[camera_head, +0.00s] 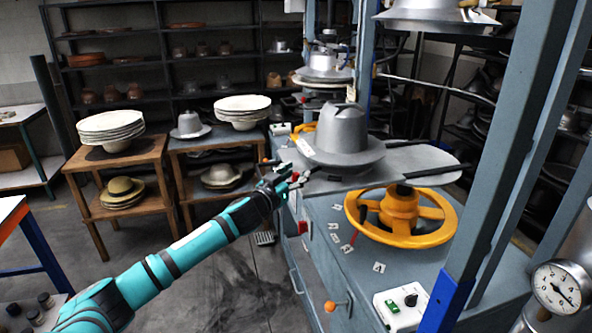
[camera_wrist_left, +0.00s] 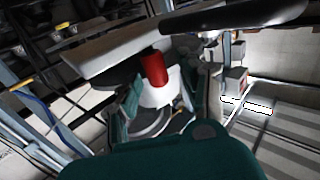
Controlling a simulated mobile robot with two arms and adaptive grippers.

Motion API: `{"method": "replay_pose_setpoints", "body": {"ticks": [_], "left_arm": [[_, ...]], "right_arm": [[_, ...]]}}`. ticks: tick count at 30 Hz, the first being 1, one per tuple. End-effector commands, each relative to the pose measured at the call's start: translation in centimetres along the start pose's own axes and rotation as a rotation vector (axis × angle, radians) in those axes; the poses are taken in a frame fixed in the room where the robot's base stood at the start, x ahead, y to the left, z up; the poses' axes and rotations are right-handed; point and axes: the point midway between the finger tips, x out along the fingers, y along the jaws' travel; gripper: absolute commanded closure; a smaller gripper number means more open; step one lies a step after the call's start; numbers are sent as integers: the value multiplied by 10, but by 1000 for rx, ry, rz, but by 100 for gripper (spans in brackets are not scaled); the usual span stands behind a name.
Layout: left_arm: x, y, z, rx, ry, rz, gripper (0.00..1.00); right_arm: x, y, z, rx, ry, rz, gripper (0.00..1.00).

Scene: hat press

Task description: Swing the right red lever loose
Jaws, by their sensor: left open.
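My left gripper (camera_head: 290,182) reaches in from the left and is at the near left edge of the grey press, low beside the metal hat form (camera_head: 342,136). Its jaws are open. In the left wrist view a red cylindrical handle (camera_wrist_left: 153,69) shows ahead of the spread fingers, roughly between them in the picture. Whether a finger touches it, I cannot tell. In the head view the gripper largely hides this spot. My right gripper is in neither view.
A yellow handwheel (camera_head: 402,216) stands on the press bench to the right of the gripper. An orange-knobbed lever (camera_head: 330,306) is on the bench's front. Wooden stands (camera_head: 117,168) with stacked hats are behind my arm. The floor at left centre is clear.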

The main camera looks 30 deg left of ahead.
Motion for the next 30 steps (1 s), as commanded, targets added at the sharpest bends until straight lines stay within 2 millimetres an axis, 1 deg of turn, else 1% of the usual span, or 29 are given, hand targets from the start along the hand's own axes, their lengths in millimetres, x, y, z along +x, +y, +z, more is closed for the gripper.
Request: {"method": "replay_pose_setpoints", "body": {"ticks": [3,11,18,21,30], "left_arm": [[5,0,0,1,0,0,57],[6,0,0,1,0,0,57],[5,0,0,1,0,0,89],[5,0,0,1,0,0,100],[5,0,0,1,-1,0,100]], "right_arm": [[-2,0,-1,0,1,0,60],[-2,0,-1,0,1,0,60],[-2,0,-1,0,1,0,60],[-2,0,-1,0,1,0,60],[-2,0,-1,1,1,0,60]]}}
